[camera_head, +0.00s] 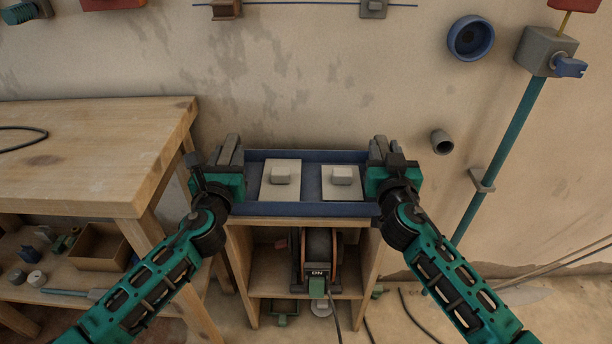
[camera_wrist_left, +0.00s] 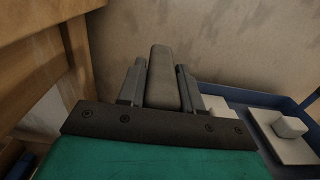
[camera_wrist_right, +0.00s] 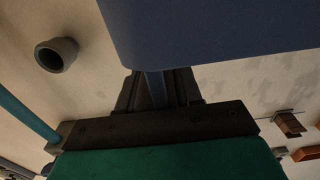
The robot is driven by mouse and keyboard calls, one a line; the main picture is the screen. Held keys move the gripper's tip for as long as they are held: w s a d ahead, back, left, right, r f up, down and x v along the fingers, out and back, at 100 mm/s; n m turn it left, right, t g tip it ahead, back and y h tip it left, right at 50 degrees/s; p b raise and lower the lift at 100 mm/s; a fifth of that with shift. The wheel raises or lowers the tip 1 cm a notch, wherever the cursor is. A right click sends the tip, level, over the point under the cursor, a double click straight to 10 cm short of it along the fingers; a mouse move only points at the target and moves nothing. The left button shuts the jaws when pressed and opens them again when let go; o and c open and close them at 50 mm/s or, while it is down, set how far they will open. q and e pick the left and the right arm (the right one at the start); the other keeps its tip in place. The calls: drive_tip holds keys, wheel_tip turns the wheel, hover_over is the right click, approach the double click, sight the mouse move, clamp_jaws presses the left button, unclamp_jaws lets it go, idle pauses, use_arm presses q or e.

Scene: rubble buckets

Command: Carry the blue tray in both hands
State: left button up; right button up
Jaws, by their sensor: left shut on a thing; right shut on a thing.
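The blue tray (camera_head: 312,209) is level in the head view, in front of the wall and over a small wooden stand. I cannot tell whether it touches the stand. Two pale square plates lie in it, a left one (camera_head: 271,191) and a right one (camera_head: 338,190), each with a small block on top. My left gripper (camera_head: 229,152) is shut at the tray's left end; its fingers partly hide the hold. My right gripper (camera_head: 382,150) is shut on the right end, with blue between its fingers in the right wrist view (camera_wrist_right: 156,88). The tray (camera_wrist_left: 262,99) also shows in the left wrist view.
A wooden workbench (camera_head: 95,150) stands close to my left arm. The small wooden stand (camera_head: 305,282) holds a dark reel below the tray. A teal pole (camera_head: 510,140) and a pipe stub (camera_head: 442,142) are on the right. Cables lie on the floor.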

use_arm(q)
clamp_jaws()
use_arm(e)
clamp_jaws()
idle(0.4)
drive_tip(key=shift+r, duration=0.1)
